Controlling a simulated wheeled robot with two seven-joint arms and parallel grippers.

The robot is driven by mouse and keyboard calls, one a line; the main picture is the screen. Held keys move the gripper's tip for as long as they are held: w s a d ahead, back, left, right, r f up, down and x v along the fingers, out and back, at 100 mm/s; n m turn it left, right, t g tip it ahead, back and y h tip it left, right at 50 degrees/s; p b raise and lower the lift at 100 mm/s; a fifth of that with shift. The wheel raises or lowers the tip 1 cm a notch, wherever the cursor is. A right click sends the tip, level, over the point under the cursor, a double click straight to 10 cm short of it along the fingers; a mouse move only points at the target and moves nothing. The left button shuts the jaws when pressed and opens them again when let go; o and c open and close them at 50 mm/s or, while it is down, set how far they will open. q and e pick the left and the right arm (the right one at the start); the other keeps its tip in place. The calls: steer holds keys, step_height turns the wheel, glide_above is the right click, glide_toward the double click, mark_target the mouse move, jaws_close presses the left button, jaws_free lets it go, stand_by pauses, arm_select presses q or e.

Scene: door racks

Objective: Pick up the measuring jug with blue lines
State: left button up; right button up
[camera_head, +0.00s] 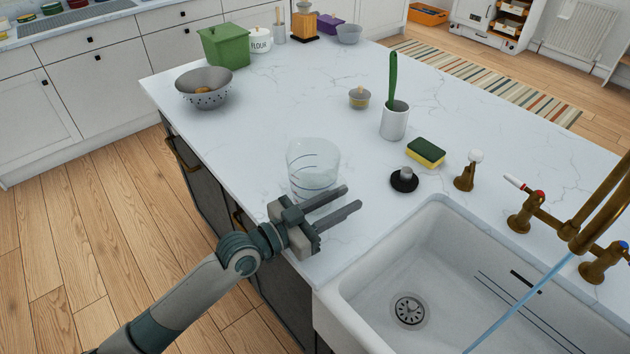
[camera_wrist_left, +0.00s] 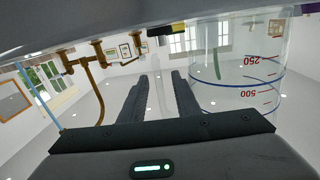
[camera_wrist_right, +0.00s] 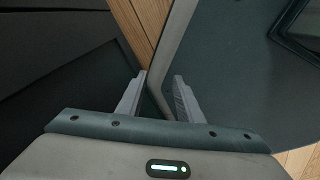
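The clear measuring jug (camera_head: 313,165) with blue lines stands on the white marble counter, near its left edge.
A white sink (camera_head: 350,287) with a brass tap (camera_head: 530,215) and running water lies to the right of my left gripper. A black stopper (camera_head: 404,181), a sponge (camera_head: 426,152) and a white cup (camera_head: 394,122) stand behind it. A colander (camera_head: 204,88) sits at the back left.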

mark_target(343, 189)
arm_select(q)
jaws_close()
steer(key=shift+r, duration=0.1)
arm_select(e)
steer(key=shift+a, duration=0.2)
arm_select(q)
steer(key=shift+r, duration=0.65)
step_height(343, 189, up, 2)
steer(key=shift+r+b, duration=0.15)
steer(key=shift+b, duration=0.2)
steer(key=s+d+r, duration=0.7)
steer(key=s, duration=0.2)
steer(key=shift+s+b, duration=0.15)
steer(key=shift+b, duration=0.3)
arm_select(e)
steer(key=shift+w+a+f+t, duration=0.1)
steer(key=shift+w+f+t, duration=0.05)
steer(key=shift+w+f, duration=0.3)
steer(key=shift+w+a+f+t, duration=0.1)
steer(key=shift+w+f+t, duration=0.1)
steer(key=shift+w, duration=0.3)
